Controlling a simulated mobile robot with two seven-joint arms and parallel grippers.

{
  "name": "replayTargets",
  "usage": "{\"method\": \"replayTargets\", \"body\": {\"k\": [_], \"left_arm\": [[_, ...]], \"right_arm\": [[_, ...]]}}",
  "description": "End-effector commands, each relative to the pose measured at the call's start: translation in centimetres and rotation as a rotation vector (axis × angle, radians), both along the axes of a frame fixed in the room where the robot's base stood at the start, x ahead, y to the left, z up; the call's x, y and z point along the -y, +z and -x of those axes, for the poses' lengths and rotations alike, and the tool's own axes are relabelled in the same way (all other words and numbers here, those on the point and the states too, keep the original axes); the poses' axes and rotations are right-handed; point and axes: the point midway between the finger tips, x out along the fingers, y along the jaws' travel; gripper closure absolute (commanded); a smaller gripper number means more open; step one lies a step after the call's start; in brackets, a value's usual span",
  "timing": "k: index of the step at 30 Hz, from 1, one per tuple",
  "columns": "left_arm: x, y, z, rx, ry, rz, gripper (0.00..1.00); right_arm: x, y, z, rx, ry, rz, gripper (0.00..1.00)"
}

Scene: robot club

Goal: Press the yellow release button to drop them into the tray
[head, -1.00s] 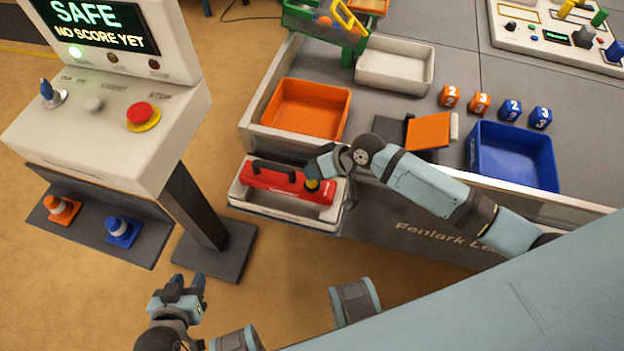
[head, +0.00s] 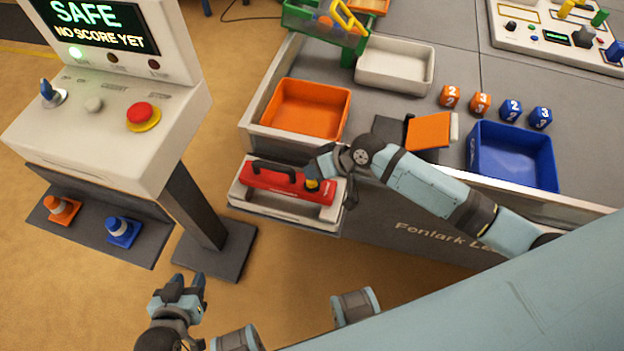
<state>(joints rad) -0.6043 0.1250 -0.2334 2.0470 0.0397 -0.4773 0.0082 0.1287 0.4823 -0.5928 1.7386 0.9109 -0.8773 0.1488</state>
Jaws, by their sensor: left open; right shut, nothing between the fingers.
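My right gripper (head: 318,172) is shut and empty. Its fingertips are over the right end of a red unit (head: 285,188) with a black handle, next to a small yellow part (head: 312,185) that looks like a button. The fingers partly cover this part, and I cannot tell whether they touch it. A green basket (head: 300,20) with orange and blue balls and a yellow handle (head: 346,18) stands at the table's back. A white tray (head: 395,66) lies beside it. My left gripper (head: 187,284) is open and empty, low over the floor.
The red unit sits on a white base (head: 250,204) at the table's front. An orange bin (head: 307,108), a blue bin (head: 514,155) and several numbered cubes (head: 480,103) are on the table. A console with a red stop button (head: 141,112) stands left.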

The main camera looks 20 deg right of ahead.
Motion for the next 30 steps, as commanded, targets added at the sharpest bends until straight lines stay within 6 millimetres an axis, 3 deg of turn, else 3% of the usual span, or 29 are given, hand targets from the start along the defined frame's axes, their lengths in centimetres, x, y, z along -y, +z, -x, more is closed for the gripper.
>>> {"method": "replayTargets", "body": {"k": [30], "left_arm": [[0.3,-0.1,-0.1,0.000,0.006,0.009,0.60]], "right_arm": [[0.0,-1.2,0.0,0.000,0.000,0.000,1.00]]}}
